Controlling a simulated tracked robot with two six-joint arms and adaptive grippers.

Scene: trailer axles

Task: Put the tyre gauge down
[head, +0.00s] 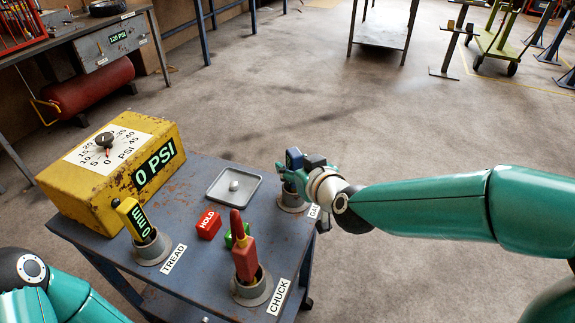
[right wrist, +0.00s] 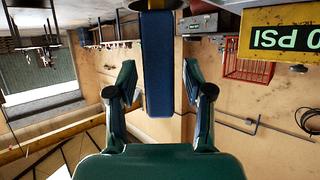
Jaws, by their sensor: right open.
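The tyre gauge (head: 294,158) shows as a dark blue block standing up at a grey cup (head: 291,202) on the cart's right side, with a partly hidden label beside it. My right gripper (head: 302,176) is at the gauge, just above the cup. In the right wrist view the blue gauge (right wrist: 158,55) lies between the two fingers of my right gripper (right wrist: 158,82), with a gap on each side. The fingers are open. The gauge's lower part is mostly hidden by the gripper and cup. My left arm shows at the lower left, but its gripper is out of view.
Open floor lies beyond the cart.

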